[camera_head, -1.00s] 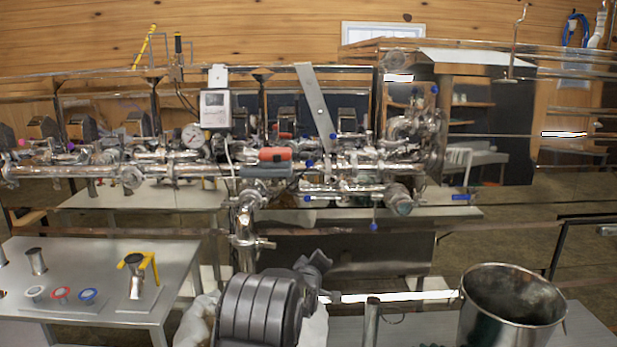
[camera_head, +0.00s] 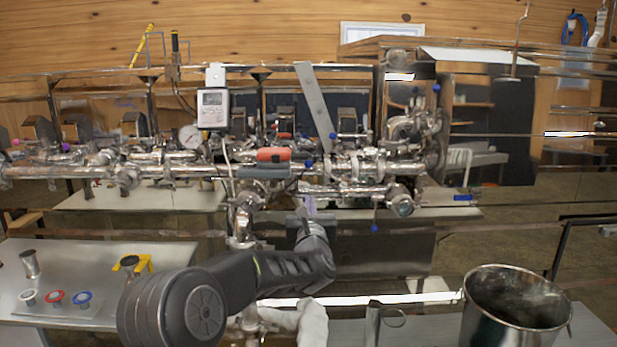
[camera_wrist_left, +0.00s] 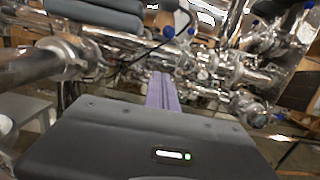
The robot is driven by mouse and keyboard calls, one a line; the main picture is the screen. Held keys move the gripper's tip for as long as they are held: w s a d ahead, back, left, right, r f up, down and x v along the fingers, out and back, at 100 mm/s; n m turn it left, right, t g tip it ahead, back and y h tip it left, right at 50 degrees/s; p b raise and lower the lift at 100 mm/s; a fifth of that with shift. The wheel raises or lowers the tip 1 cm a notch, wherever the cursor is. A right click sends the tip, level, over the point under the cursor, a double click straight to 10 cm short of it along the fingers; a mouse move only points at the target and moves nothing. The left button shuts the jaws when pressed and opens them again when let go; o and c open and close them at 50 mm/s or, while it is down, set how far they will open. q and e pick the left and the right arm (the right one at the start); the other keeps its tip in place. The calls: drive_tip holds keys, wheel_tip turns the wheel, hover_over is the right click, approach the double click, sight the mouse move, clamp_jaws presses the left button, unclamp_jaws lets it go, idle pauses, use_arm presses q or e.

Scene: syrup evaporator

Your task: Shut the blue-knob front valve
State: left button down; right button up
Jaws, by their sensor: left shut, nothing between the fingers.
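Several blue knobs sit on the shiny steel pipework in the middle of the head view. One blue knob (camera_head: 374,228) hangs low at the front, and another blue knob (camera_head: 308,163) is higher, beside the orange and grey grips. I cannot tell which one is the front valve's. My left gripper (camera_head: 309,206) is shut and empty, its fingers pointing up just below the front pipe. In the left wrist view its fingers (camera_wrist_left: 163,92) reach toward the pipes, with blue knobs (camera_wrist_left: 168,32) beyond the tips. Whether the fingers touch anything is unclear. The right gripper is not seen.
An orange grip (camera_head: 274,154) lies left of the knobs, under a display box (camera_head: 213,108). A steel pot (camera_head: 517,300) stands at the right front. A side table (camera_head: 90,252) at left holds red, blue and white round pieces. A slanted metal bar (camera_head: 315,105) rises behind the pipes.

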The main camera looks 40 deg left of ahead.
sight(326, 173)
use_arm(q)
drive_tip(key=p+x, duration=0.1)
drive_tip(key=x, duration=0.2)
drive_tip(key=p+x, duration=0.2)
drive_tip(key=x, duration=0.2)
drive_tip(key=p+x, duration=0.2)
drive_tip(key=x, duration=0.1)
drive_tip(key=shift+w+r, duration=0.1)
drive_tip(key=shift+r, duration=0.25)
drive_tip(key=r+p, duration=0.1)
drive_tip(key=s+d+r+p, duration=0.1)
drive_tip(key=shift+s+d+r, duration=0.1)
drive_tip(key=shift+s+r, duration=0.2)
drive_tip(key=shift+r, duration=0.05)
drive_tip(key=shift+r, duration=0.1)
